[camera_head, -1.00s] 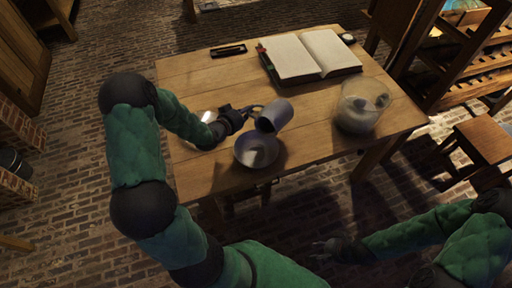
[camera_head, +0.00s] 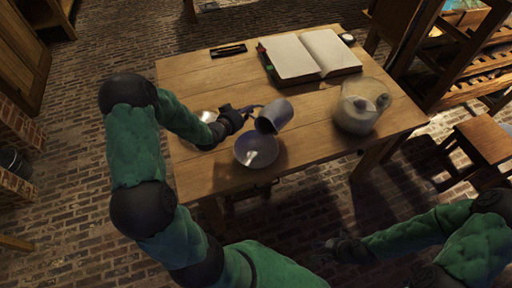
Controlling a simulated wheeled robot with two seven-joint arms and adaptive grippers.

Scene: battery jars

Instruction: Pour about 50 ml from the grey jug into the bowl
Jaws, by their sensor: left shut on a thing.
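The grey jug (camera_head: 276,115) is tilted, its mouth toward the lower left, above the far right side of the bowl. The bowl (camera_head: 244,159), grey-blue and round, stands on the wooden table near its front edge. A pale bright patch shows inside the bowl; I cannot tell whether it is liquid or a reflection. My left gripper (camera_head: 250,111) is shut on the jug from the left. My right gripper (camera_head: 335,246) is low, in front of the table and away from the jug; its fingers are too dark and small to read.
A large glass jar (camera_head: 358,108) stands at the table's right. An open book (camera_head: 311,54) lies at the back, with a dark pen-like item (camera_head: 228,50) to its left. A shiny round item (camera_head: 207,116) is partly hidden behind my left wrist. The table's (camera_head: 205,80) left rear is clear.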

